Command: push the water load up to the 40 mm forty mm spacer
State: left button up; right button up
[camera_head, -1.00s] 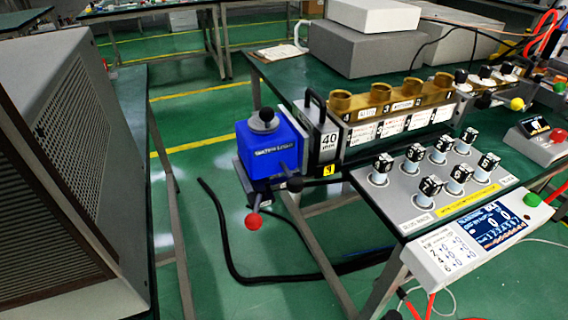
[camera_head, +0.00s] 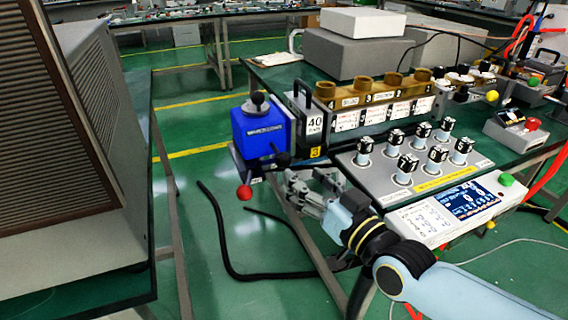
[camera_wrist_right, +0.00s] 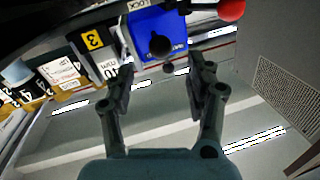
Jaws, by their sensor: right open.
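The water load, a blue box (camera_head: 258,132) with a black knob on top and a red-ball lever (camera_head: 244,192) below, sits at the left end of the rail. The spacer labelled 40 mm (camera_head: 314,124), with a black handle, stands just right of it; I cannot tell whether they touch. My right gripper (camera_head: 298,189) is open and empty, below and in front of the two. In the right wrist view the blue box (camera_wrist_right: 155,22) and its dark front knob (camera_wrist_right: 160,45) lie beyond the open fingers (camera_wrist_right: 163,75). My left gripper is out of view.
A brass waveguide row (camera_head: 375,88) continues right of the spacer. A grey panel with several numbered knobs (camera_head: 408,163) and a display console (camera_head: 445,208) stand at the table's front, close to my right arm. A large vented cabinet (camera_head: 85,130) fills the left.

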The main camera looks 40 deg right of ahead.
aim_at(288, 165)
jog(key=w, duration=0.3)
jog(key=shift+w, duration=0.4)
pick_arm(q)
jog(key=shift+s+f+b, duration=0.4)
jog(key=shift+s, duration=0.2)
pick_arm(e)
jog(key=shift+w+d, duration=0.15)
jog(key=shift+w, duration=2.05)
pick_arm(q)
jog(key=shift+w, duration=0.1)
pick_arm(e)
jog(key=shift+c, duration=0.4)
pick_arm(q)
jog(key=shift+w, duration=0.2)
pick_arm(e)
grip_shut()
jog(key=shift+f, duration=0.1)
